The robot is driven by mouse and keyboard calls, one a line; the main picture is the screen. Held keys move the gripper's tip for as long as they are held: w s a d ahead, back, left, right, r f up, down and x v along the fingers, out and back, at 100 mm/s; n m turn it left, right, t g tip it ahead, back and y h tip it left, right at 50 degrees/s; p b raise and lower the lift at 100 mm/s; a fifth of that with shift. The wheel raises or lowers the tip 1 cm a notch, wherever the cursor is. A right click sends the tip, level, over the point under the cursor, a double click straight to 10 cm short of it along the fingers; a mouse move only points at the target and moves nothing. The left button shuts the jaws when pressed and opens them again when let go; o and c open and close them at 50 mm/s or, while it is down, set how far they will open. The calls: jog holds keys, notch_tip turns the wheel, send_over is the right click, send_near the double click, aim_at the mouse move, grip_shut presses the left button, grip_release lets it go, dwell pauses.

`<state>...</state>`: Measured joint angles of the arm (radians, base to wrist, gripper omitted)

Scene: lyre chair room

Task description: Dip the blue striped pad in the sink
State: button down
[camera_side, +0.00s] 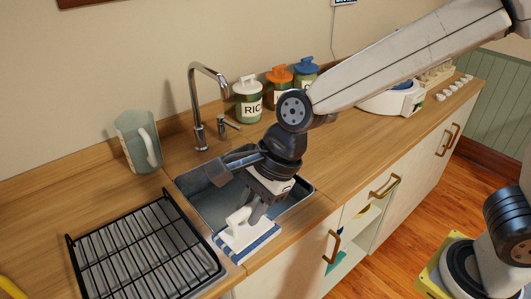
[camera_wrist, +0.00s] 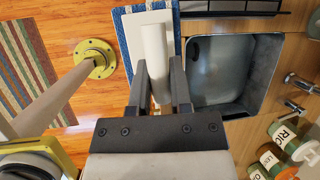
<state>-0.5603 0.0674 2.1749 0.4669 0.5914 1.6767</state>
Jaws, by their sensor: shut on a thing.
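The blue striped pad (camera_side: 262,243) has a white block on top with a white upright handle (camera_side: 238,217). In the side view it appears at the front of the counter, just in front of the sink (camera_side: 300,190). My gripper (camera_side: 252,211) is shut on the handle from above. In the wrist view the handle (camera_wrist: 154,45) lies between the fingers of my gripper (camera_wrist: 158,75), and the blue striped edge (camera_wrist: 131,9) shows at the top. The grey sink basin (camera_wrist: 222,80) is right of the pad there. I cannot tell whether the pad touches the counter.
A black wire rack (camera_side: 145,250) stands left of the sink. The faucet (camera_side: 196,105) rises behind it. A clear jug (camera_side: 138,142) stands at the back left. Lidded jars (camera_side: 248,100) stand behind the sink. The counter right of the sink has clear room.

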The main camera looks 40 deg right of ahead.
jog(key=w+d+f+m+t, duration=0.1)
jog(key=w+d+f, duration=0.3)
jog(key=w+d, duration=0.4)
jog(key=w+d+f+m+t+h, duration=0.1)
jog(key=w+d+f+m, duration=0.3)
jog(key=w, duration=1.2)
jog(key=d, duration=0.4)
jog(key=shift+f, duration=0.35)
jog(key=shift+f, duration=0.25)
jog(key=shift+f, duration=9.3)
jog(key=shift+w, duration=0.25)
jog(key=shift+w, duration=0.4)
